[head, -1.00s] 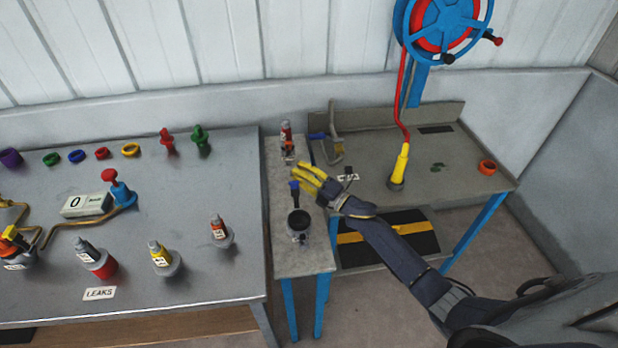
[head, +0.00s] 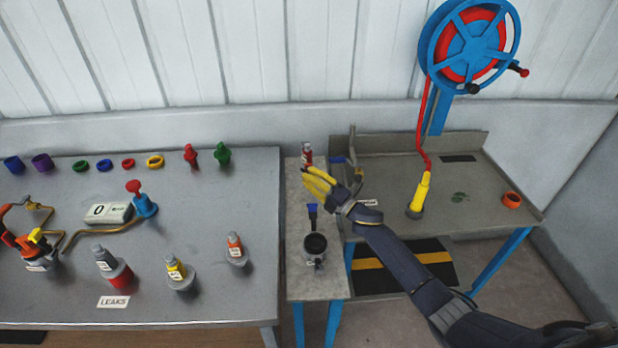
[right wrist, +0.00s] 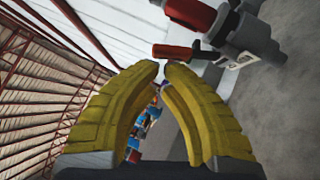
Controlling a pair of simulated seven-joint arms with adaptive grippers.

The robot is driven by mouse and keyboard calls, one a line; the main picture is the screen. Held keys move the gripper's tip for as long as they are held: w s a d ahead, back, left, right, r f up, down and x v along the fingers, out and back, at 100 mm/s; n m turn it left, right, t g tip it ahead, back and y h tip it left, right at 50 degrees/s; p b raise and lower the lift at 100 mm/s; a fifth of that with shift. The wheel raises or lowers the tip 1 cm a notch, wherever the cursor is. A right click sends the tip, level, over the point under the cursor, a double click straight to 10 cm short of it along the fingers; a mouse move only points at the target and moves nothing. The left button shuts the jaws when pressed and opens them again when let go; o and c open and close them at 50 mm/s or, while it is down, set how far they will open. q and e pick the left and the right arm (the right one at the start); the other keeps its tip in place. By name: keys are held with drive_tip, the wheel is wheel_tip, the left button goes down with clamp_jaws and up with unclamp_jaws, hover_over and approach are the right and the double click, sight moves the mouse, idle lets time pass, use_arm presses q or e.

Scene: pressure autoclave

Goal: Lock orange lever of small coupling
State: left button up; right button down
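My right gripper (head: 308,178) has yellow fingers and is above the narrow grey table, just in front of a small red-and-grey fitting (head: 307,153) at its back. In the right wrist view its fingertips (right wrist: 162,66) nearly meet, with only a narrow empty gap. Ahead of them is a grey coupling body (right wrist: 248,34) with a red part and an orange-red lever (right wrist: 175,52) pointing toward the fingertips. The lever looks close to the tips but apart from them. My left gripper is not in view.
A dark round cup (head: 315,246) and a blue-topped piece (head: 312,212) are on the narrow table. The left table (head: 200,215) holds several bottles, rings and a gauge. A grey upright bracket (head: 353,160) and a yellow-handled hose (head: 420,192) are to the right.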

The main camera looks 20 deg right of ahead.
sight(308, 166)
drive_tip(key=shift+w+d+r, duration=0.25)
drive_tip(key=shift+w+r, duration=0.75)
drive_tip(key=shift+w, duration=0.25)
